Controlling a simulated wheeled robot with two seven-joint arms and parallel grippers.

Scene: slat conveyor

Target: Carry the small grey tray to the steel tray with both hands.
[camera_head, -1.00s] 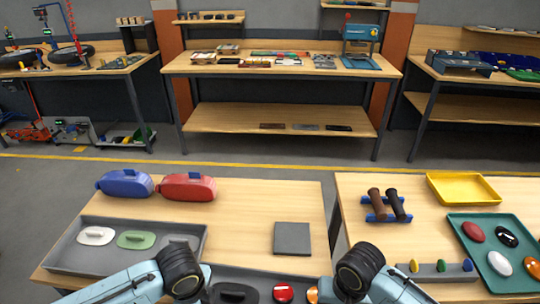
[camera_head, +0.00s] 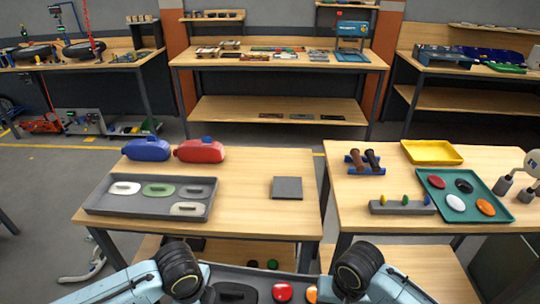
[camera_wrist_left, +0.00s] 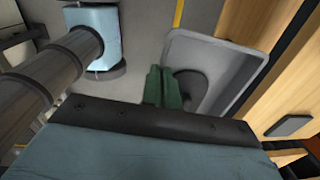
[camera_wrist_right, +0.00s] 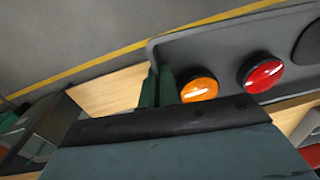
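A small grey tray (camera_head: 258,281) is held low in front of me between my two grippers. In it are a black oval piece (camera_head: 234,292), a red dome (camera_head: 282,292) and an orange dome (camera_head: 312,294). My left gripper (camera_wrist_left: 163,88) is shut on one end wall and my right gripper (camera_wrist_right: 158,88) on the opposite end wall, beside the orange dome. A larger grey tray (camera_head: 130,208) on the left table holds white, green and pale pieces. A flat dark grey square (camera_head: 287,188) lies at that table's right. I cannot tell which of these is the steel tray.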

